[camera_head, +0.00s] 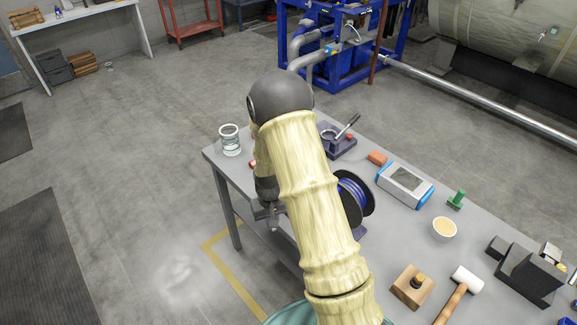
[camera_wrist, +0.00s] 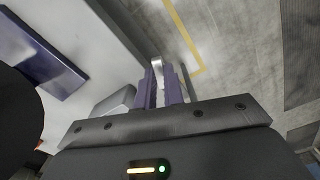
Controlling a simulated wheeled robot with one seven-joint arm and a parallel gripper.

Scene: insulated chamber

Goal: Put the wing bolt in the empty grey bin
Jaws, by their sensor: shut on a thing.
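My gripper (camera_head: 268,214) points down near the left edge of the workbench, partly hidden behind my arm in the head view. In the wrist view its two purple fingers (camera_wrist: 160,84) are shut on a small silvery piece, which seems to be the wing bolt (camera_wrist: 157,64). Its shape is mostly hidden between the fingers. The fingertips show against the bench edge, with floor beyond. I cannot clearly make out an empty grey bin.
The grey bench (camera_head: 385,228) carries a glass jar (camera_head: 230,139), a blue cable spool (camera_head: 352,198), a blue-ended device (camera_head: 405,185), a cream-filled bowl (camera_head: 444,229), a wooden block (camera_head: 412,288) and a mallet (camera_head: 460,290). My arm hides part of the bench. The floor at left is open.

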